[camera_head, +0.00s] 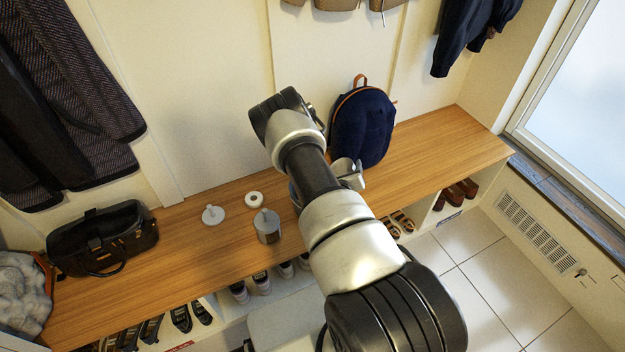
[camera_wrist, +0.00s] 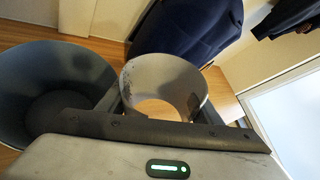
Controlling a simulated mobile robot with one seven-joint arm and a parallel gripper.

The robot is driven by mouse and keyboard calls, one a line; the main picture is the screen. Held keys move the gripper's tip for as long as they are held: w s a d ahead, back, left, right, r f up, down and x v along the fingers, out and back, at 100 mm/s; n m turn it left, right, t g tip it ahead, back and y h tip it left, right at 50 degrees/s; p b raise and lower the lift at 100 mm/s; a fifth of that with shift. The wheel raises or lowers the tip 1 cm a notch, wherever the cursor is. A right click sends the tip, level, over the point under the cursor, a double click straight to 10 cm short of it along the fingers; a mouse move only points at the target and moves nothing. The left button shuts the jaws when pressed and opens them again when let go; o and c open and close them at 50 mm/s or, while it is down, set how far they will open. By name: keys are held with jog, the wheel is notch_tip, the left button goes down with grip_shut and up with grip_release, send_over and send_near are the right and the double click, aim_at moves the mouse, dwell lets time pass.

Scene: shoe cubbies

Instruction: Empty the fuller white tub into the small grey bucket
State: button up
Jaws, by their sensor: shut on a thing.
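My gripper (camera_wrist: 161,104) is shut on a white tub (camera_wrist: 163,68), with one finger on each side of it. I look into its open mouth in the wrist view. Its inner wall is pale with dark specks at the left, and its low part looks tan; I cannot tell whether that is contents. The grey bucket (camera_wrist: 90,66) is open, left of the tub in the wrist view, with a dark round floor. In the head view my arm hides most of the bucket and gripper.
A navy backpack (camera_head: 364,128) stands close behind my gripper. A black bag (camera_head: 102,238) is at the left. Shoes fill cubbies below. The bench's right end is clear.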

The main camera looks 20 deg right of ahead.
jog(key=shift+s+d+f+m+y, duration=0.25)
jog(key=shift+d+m+y, duration=0.05)
jog(key=shift+d+m, duration=0.2)
jog(key=shift+f+t+p, duration=0.1)
jog(key=shift+t+p, duration=0.2)
jog(key=shift+p, duration=0.6)
jog(key=f+p, duration=0.1)
jog(key=f+m+y+p, duration=0.1)
jog(key=shift+s+d+p, duration=0.15)
jog(key=shift+d+p, duration=0.05)
jog(key=shift+p, duration=0.1)
jog(key=shift+d+m+t+p, duration=0.2)
jog(key=shift+m+t+p, duration=0.2)
jog(key=shift+p, duration=0.45)
jog(key=shift+s+d+f+m+y+p, duration=0.1)
jog(key=shift+d+f+m+y+p, duration=0.1)
jog(key=shift+f+m+y+p, duration=0.15)
